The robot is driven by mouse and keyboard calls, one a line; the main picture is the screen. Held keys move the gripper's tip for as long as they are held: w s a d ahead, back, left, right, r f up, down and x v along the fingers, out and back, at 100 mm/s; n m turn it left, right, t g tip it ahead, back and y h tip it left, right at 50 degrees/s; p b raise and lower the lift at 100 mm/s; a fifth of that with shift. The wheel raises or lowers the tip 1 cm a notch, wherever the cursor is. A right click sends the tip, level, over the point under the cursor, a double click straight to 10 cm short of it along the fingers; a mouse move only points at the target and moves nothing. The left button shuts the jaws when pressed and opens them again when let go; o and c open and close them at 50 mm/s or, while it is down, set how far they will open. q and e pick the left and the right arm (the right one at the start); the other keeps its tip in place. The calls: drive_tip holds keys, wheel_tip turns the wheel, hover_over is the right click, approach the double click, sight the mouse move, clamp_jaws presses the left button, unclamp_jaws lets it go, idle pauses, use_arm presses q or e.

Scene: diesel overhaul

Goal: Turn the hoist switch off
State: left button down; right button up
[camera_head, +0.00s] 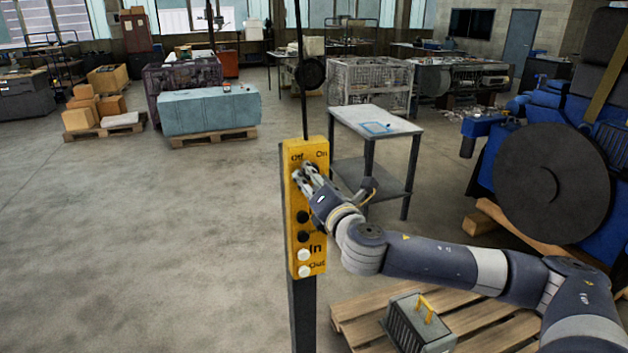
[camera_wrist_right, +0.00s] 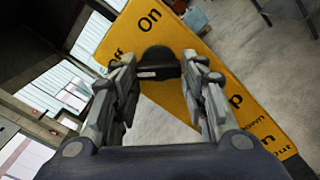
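The hoist control box (camera_head: 305,205) is a tall yellow panel on a dark post in the middle of the head view. Off and On are printed at its top, with black and white buttons below. My right gripper (camera_head: 302,169) is at its upper part and hides most of the switch. In the right wrist view, the black rotary switch (camera_wrist_right: 159,60) lies between or just beyond the fingertips of my right gripper (camera_wrist_right: 160,64). The fingers are apart, one on each side of it; I cannot tell whether they touch it. My left gripper is out of view.
A grey metal table (camera_head: 375,122) stands behind the box. A blue engine with a large dark wheel (camera_head: 550,184) is at right. A wooden pallet (camera_head: 365,318) carrying a grey part with a yellow handle (camera_head: 424,310) lies at lower right.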

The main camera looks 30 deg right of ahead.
drive_tip(key=shift+o, duration=1.1)
drive_tip(key=shift+f, duration=0.1)
drive_tip(key=v, duration=0.7)
drive_tip(key=shift+s, duration=0.25)
